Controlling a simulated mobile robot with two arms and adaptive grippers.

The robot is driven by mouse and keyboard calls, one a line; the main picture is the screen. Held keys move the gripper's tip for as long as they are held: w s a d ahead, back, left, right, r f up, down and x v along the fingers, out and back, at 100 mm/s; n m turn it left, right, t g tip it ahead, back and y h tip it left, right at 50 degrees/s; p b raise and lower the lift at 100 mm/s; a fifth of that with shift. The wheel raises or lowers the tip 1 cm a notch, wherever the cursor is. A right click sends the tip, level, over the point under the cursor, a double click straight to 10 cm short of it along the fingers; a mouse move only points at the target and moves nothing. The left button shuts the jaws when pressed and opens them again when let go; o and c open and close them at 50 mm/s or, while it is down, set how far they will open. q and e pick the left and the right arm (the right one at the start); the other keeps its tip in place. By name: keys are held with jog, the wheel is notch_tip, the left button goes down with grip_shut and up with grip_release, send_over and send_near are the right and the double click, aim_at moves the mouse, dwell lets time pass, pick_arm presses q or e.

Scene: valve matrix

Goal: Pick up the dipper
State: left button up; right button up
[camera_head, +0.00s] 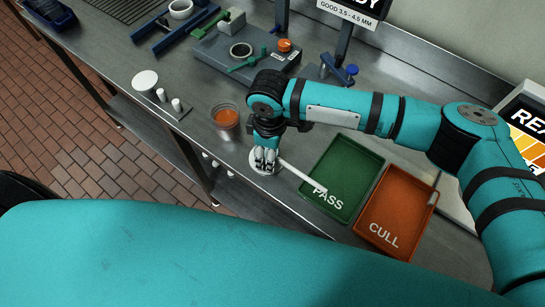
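The dipper (302,178) appears as a thin pale rod. It runs from beside my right gripper toward the lower right, and its far end overlaps the green PASS tray (343,174) in the picture. My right gripper (265,160) points down over a round white piece (257,169) on the steel bench. The fingers cover the near end of the rod, so I cannot tell whether they hold it or only stand next to it. The finger gap is too small to read. My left gripper is not in view.
A cup of orange liquid (226,117) stands close left of my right gripper. The orange CULL tray (396,212) lies right of the green tray. A grey fixture (218,62) with a green lever stands behind. A white disc (145,81) and small white pegs are at left.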

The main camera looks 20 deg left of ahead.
jog(key=c, duration=0.7)
jog(key=shift+o, duration=0.2)
jog(key=shift+r, duration=0.15)
